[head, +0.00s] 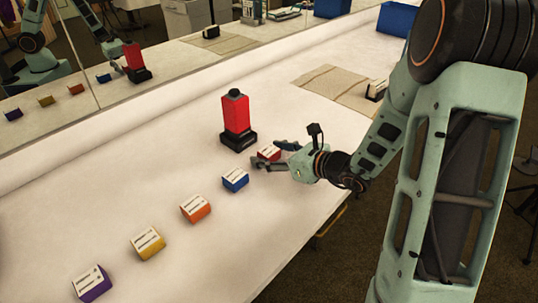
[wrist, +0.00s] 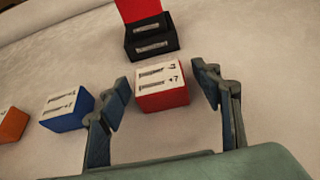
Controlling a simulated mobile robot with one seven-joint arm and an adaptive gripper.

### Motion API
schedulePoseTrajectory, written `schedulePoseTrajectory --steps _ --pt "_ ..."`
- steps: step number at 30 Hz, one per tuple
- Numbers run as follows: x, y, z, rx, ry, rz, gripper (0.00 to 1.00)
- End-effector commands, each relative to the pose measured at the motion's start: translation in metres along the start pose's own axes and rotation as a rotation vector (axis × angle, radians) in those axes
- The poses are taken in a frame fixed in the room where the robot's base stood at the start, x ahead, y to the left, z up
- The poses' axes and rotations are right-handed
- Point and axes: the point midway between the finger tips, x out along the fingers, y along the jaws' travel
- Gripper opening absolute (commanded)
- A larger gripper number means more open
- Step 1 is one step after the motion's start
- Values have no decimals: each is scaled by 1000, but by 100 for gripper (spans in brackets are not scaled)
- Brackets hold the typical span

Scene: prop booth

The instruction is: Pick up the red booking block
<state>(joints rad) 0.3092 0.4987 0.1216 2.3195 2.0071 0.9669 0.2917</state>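The red booking block (head: 269,153) has a white labelled top and sits on the white table, partly hidden by my gripper in the head view. In the wrist view the red block (wrist: 164,99) lies between my fingertips, with a gap showing on each side. My gripper (wrist: 162,85) is open, low over the table, one finger left and one right of the block. It also shows in the head view (head: 271,157), reaching in from the right. I see no contact with the block.
A red post on a black base (head: 237,118) stands just behind the block. A blue block (head: 235,180) is close on the left. Orange (head: 196,209), yellow (head: 147,243) and purple (head: 92,284) blocks continue the row. A beige mat (head: 335,88) lies farther back. A mirror lines the back.

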Motion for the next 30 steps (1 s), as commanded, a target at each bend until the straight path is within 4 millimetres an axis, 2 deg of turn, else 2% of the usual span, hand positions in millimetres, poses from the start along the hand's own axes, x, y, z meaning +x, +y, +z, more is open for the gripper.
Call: schedulePoseTrajectory --steps 2,11,22,30 --pt "0 0 0 0 0 0 48" --pt "0 0 0 0 0 0 15" --pt "-2 -2 3 -1 -1 0 15" --pt "-10 -9 16 -3 -1 3 15"
